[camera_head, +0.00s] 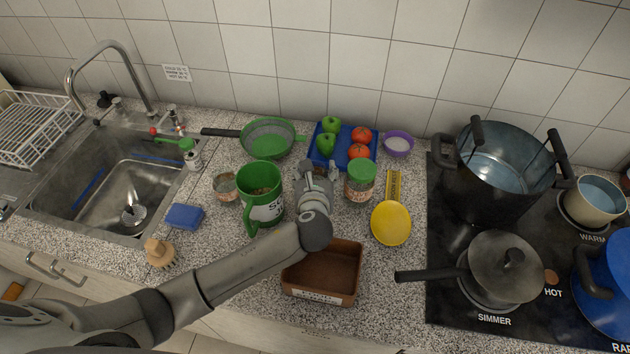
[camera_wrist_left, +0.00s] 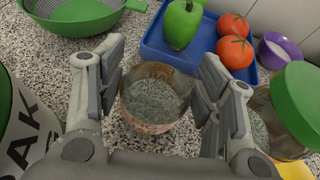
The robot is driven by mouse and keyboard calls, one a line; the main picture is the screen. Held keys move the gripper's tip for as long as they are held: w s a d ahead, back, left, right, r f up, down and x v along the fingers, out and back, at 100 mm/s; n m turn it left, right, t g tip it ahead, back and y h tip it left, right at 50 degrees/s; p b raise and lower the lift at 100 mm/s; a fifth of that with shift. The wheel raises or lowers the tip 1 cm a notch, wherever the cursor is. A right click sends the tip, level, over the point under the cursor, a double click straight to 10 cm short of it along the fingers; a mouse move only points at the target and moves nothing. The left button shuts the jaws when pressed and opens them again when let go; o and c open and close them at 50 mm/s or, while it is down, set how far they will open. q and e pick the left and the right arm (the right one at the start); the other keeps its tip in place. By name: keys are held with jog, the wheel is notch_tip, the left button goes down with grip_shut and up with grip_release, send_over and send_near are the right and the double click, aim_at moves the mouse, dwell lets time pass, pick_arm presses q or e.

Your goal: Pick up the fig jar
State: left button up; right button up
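My left gripper (camera_head: 318,178) points down at the counter between the green mug and a green-lidded jar (camera_head: 360,181). In the left wrist view its fingers (camera_wrist_left: 158,95) are spread on either side of an open glass jar (camera_wrist_left: 153,103) with a pale label and grey-green contents. Gaps seem to remain between fingers and glass. The head view mostly hides this jar behind the gripper. Another small open jar (camera_head: 225,186) stands left of the mug. I cannot read which jar is fig. My right gripper is not in view.
The green mug (camera_head: 262,190) stands close on the left. A blue tray (camera_head: 325,158) with peppers and tomatoes lies behind. A brown box (camera_head: 322,287) sits in front, below my forearm. A yellow spoon (camera_head: 391,223) lies right, before the stove with pots.

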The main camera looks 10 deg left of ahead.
pick_arm(q)
jog(key=c, duration=0.5)
jog(key=shift+c, duration=0.3)
jog(key=shift+r, duration=0.1)
